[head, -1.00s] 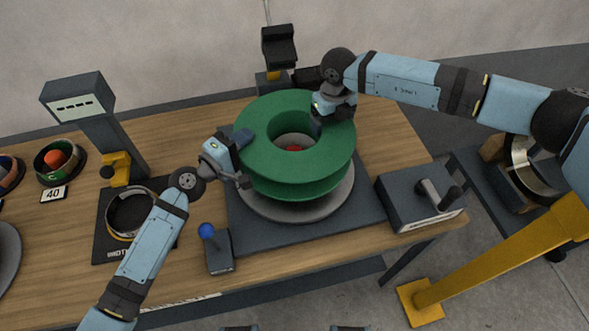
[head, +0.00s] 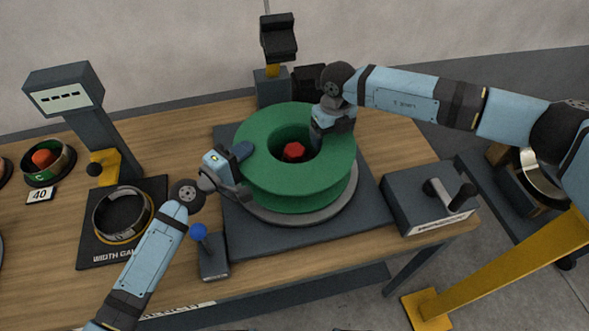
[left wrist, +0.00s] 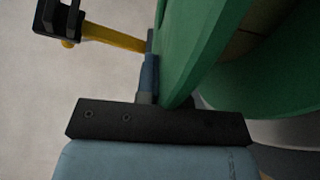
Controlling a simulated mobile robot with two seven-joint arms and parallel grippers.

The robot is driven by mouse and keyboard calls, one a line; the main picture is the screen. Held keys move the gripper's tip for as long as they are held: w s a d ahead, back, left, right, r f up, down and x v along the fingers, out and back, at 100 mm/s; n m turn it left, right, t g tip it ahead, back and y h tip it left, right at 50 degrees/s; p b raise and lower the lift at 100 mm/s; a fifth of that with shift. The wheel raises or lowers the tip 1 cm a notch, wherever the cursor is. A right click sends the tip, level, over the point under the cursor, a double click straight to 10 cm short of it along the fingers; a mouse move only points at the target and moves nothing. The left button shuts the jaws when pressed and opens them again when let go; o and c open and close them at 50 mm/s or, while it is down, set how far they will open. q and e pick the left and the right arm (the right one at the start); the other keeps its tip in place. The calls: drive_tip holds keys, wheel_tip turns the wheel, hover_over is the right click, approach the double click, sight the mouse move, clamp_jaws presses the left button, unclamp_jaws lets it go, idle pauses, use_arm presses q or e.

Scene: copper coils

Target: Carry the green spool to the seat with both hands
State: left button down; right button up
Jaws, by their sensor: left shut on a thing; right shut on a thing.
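The green spool (head: 262,160) is upright over the round grey seat disc (head: 318,214) on a dark base plate (head: 275,246). A red hexagonal piece (head: 294,151) shows inside its centre hole. The spool's underside is close to the disc; I cannot tell whether they touch. My left gripper (head: 241,163) is shut on the left edge of the upper flange. In the left wrist view the green flange (left wrist: 205,45) runs between the fingers, and one finger (left wrist: 150,75) shows beside it. My right gripper (head: 323,128) is shut on the flange's back right part.
A blue-knobbed lever (head: 199,233) stands just left of the base plate. A lever box (head: 430,200) is at the right. A ring on a width gauge (head: 122,214) and a display post (head: 65,90) are at the left. A dark stand (head: 272,88) is behind the spool.

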use_arm(q)
drive_tip(key=shift+f, duration=0.35)
use_arm(e)
drive_tip(key=shift+s+a+f, duration=0.1)
drive_tip(key=shift+a+f, duration=0.1)
drive_tip(key=shift+f, duration=0.2)
use_arm(q)
drive_tip(key=c, duration=1.5)
unclamp_jaws()
drive_tip(key=shift+c, duration=0.2)
use_arm(e)
drive_tip(key=o, duration=1.5)
use_arm(q)
drive_tip(key=o, duration=0.3)
use_arm(e)
drive_tip(key=shift+o, duration=0.7)
use_arm(q)
drive_tip(key=shift+s+a, duration=0.15)
use_arm(e)
drive_tip(key=shift+d+r, duration=0.1)
drive_tip(key=shift+d, duration=0.05)
drive_tip(key=shift+r, duration=0.25)
wheel_tip(320, 180, up, 12)
drive_tip(key=shift+f, duration=0.2)
use_arm(q)
drive_tip(key=v, duration=0.7)
